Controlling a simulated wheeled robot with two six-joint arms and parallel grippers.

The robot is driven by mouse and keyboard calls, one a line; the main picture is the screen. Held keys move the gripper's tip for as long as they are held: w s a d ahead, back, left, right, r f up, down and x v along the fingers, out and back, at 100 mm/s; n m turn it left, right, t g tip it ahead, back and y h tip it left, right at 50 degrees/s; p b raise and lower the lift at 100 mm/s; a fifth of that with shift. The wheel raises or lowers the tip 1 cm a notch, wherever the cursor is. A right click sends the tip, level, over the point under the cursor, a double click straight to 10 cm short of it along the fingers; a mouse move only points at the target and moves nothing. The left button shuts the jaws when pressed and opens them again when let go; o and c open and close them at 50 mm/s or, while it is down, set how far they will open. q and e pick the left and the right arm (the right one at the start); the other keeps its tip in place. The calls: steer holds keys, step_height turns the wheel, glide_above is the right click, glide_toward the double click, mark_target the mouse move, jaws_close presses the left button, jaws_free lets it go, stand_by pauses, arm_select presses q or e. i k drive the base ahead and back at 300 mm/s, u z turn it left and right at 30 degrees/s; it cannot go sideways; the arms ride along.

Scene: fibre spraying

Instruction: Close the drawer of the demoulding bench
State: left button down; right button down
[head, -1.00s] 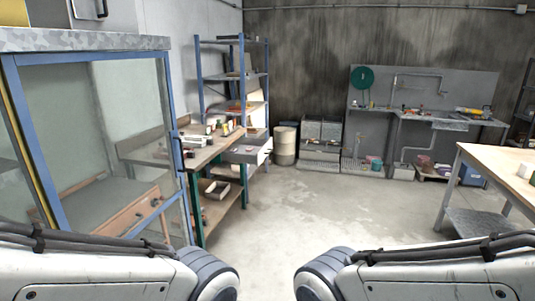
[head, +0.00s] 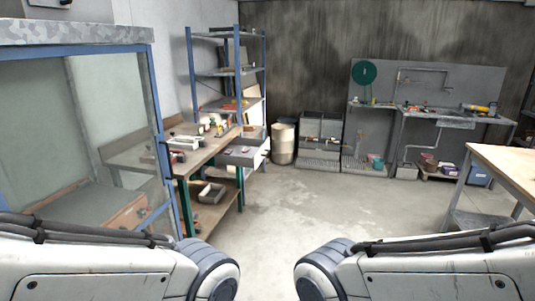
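A workbench (head: 203,154) with a wooden top and green legs stands ahead on the left, beyond a glass cabinet. It looks like the demoulding bench. A grey drawer (head: 238,158) juts out from its right side, towards the open floor, so it appears open. Small items seem to lie in it, too small to name. Only links of my two arms show at the bottom left and right. Both grippers are out of view.
A blue-framed glass cabinet (head: 158,95) stands close on the left. A wooden-topped table (head: 507,165) is on the right. The floor (head: 320,200) between is clear.

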mark_target(260, 149)
steer(key=i, duration=4.1)
steer(key=u, duration=0.1)
